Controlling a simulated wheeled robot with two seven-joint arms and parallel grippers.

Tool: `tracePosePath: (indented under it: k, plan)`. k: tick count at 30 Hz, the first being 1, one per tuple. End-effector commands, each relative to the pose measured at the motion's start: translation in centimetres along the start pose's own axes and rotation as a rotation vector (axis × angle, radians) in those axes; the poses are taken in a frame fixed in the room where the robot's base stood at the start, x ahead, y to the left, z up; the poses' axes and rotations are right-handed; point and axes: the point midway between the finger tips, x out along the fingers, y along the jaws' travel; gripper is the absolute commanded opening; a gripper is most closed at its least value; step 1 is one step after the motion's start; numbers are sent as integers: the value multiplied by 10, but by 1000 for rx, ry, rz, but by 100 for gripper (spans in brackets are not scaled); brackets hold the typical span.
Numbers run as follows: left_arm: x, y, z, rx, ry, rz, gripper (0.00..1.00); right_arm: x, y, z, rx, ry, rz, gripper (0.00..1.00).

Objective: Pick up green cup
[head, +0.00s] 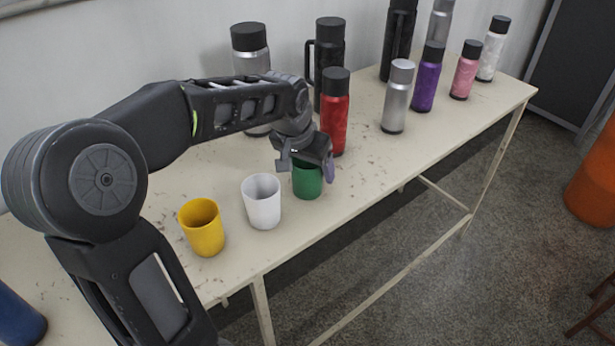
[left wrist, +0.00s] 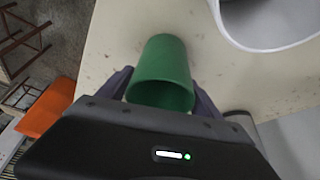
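The green cup (head: 307,182) stands upright on the table, to the right of the white cup (head: 262,203). It also shows in the left wrist view (left wrist: 163,70), between the two fingers. My left gripper (head: 312,160) is at the cup's rim, with a finger on either side of it. The fingers look spread around the cup; I cannot see clear contact. Part of the cup's top is hidden by the gripper in the head view. My right gripper is not in view.
The yellow cup (head: 202,228) stands left of the white cup. A red bottle (head: 335,115) stands close behind the green cup, and a silver bottle (head: 397,98) farther right. Several more bottles line the back. The table's front edge is close to the cups.

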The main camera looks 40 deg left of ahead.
Motion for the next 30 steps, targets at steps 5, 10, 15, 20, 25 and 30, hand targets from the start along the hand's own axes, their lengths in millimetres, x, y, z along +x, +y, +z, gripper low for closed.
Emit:
tracePosePath:
  k: [5, 10, 15, 20, 25, 30]
  plan:
    - [0, 0, 0, 0, 0, 0, 59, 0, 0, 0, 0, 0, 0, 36]
    - [0, 0, 0, 0, 0, 0, 45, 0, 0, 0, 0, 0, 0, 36]
    - [0, 0, 0, 0, 0, 0, 31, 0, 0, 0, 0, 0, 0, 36]
    - [0, 0, 0, 0, 0, 0, 24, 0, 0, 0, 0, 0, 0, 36]
    - [-1, 0, -1, 0, 1, 0, 24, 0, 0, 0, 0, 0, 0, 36]
    - [-13, 0, -6, 1, 3, 0, 24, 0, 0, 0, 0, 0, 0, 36]
